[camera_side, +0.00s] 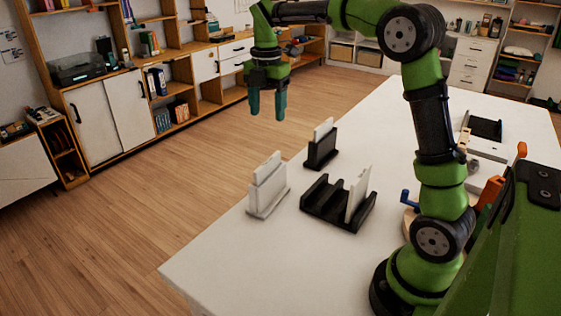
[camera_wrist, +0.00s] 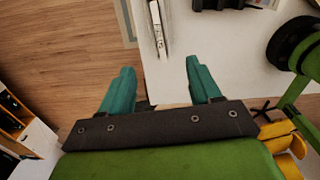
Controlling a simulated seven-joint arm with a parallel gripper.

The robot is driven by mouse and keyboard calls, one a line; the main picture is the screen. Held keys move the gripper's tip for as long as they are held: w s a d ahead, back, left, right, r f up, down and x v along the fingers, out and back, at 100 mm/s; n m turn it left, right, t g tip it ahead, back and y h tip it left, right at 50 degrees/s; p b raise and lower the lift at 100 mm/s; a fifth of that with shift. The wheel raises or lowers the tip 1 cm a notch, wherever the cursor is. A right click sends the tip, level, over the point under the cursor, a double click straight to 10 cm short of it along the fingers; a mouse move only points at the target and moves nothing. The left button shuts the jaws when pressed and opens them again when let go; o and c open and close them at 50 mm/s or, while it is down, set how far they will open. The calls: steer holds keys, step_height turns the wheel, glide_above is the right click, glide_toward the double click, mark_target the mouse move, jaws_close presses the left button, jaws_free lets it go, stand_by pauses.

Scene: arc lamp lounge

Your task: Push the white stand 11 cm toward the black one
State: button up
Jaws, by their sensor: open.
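The white stand (camera_side: 265,203) stands upright near the table's left edge in the side view, with a pale slab in it. The black stand (camera_side: 320,155) is farther back and to the right, apart from it, with a white slab in it. My gripper (camera_side: 267,105) is open, teal fingers pointing down, raised and touching neither stand. In the wrist view, my gripper (camera_wrist: 160,67) has its fingers well apart. A narrow white upright piece (camera_wrist: 155,35), apparently the white stand with its slab, shows beyond the fingertips near the table edge.
A wide black slotted rack (camera_side: 330,213) holding a white slab sits right of the white stand. The white table (camera_side: 225,262) is bare toward its front corner. A black and white item (camera_side: 485,130) lies at the far right. Shelves and wooden floor lie beyond the table.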

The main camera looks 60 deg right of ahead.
mark_target(269, 175)
steer(key=shift+f, duration=1.55)
step_height(269, 175, down, 17)
steer(key=shift+r, duration=0.1)
steer(key=shift+c, duration=0.3)
jaws_close()
